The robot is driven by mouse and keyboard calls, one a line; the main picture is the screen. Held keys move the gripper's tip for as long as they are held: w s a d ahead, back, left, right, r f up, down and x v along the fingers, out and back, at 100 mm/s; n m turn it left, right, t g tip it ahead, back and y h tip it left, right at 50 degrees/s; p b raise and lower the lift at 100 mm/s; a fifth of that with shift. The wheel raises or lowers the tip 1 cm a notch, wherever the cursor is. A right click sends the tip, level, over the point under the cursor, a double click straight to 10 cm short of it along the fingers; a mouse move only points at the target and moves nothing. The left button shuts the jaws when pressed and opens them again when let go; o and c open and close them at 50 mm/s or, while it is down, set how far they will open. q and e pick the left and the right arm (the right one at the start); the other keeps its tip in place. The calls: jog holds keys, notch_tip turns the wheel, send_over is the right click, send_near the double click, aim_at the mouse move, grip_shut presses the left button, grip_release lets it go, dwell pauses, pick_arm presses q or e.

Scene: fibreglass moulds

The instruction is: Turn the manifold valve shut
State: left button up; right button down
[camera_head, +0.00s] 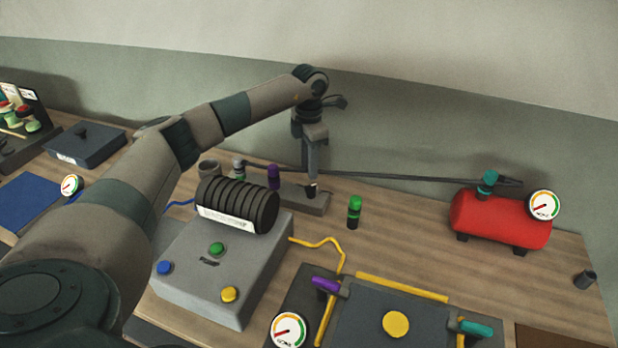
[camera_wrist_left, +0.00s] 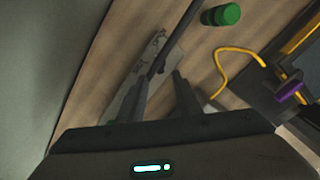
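My left gripper (camera_head: 311,188) points down over the low grey manifold block (camera_head: 318,204) on the bench. Its two fingers (camera_wrist_left: 160,85) are apart in the left wrist view, with the block (camera_wrist_left: 122,104) beneath and beyond them. A small dark part, perhaps the valve handle, shows at the fingertips; I cannot tell whether they touch it. A dark pipe (camera_head: 400,177) runs right from near the block and also crosses the left wrist view (camera_wrist_left: 182,24). A purple-capped piece (camera_head: 273,175) stands by the block's left end. My right gripper is not in view.
A green-capped cylinder (camera_head: 354,212) stands right of the block. Black stacked discs (camera_head: 237,205) and a grey button box (camera_head: 205,275) are in front. A red tank (camera_head: 498,219) with a gauge (camera_head: 544,205) stands right. A dark mould with purple (camera_head: 325,285) and teal (camera_head: 476,328) handles is nearer.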

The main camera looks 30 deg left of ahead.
aim_at(309, 186)
pick_arm(q)
notch_tip(309, 186, down, 7)
jog(key=shift+r+p, duration=0.15)
jog(key=shift+p, duration=0.75)
grip_shut()
